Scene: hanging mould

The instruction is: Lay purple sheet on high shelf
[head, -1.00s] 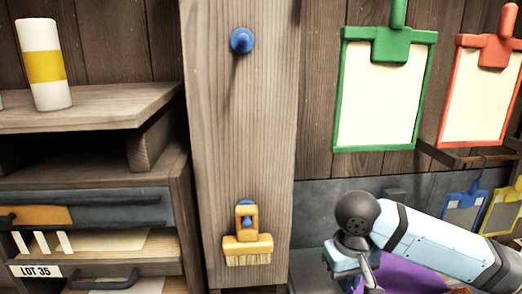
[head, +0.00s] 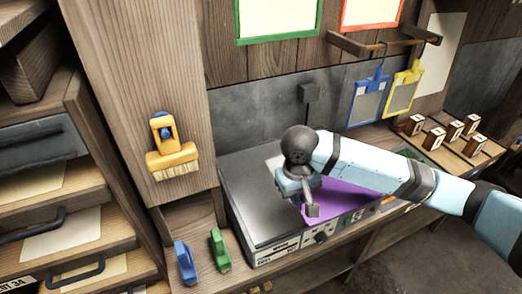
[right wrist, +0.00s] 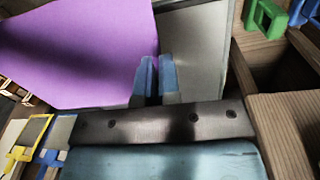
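The purple sheet (head: 345,198) shows over the grey flat-topped machine (head: 262,222) on the bench, partly hidden by my right arm. My right gripper (head: 308,203) is at its left end. In the right wrist view, the sheet (right wrist: 80,55) spreads to the left of the two blue fingers (right wrist: 158,78). The fingers are close together at its corner and appear shut on its edge. I cannot tell whether the sheet touches the machine. My left gripper is out of view. No high shelf is clearly in the head view.
A yellow brush (head: 172,160) hangs on the wooden post. Blue (head: 185,262) and green (head: 219,250) items stand left of the machine. Blue (head: 369,102) and yellow (head: 402,92) clipboards hang behind. Open drawers (head: 70,245) line the left. Several small blocks (head: 455,132) stand at the right.

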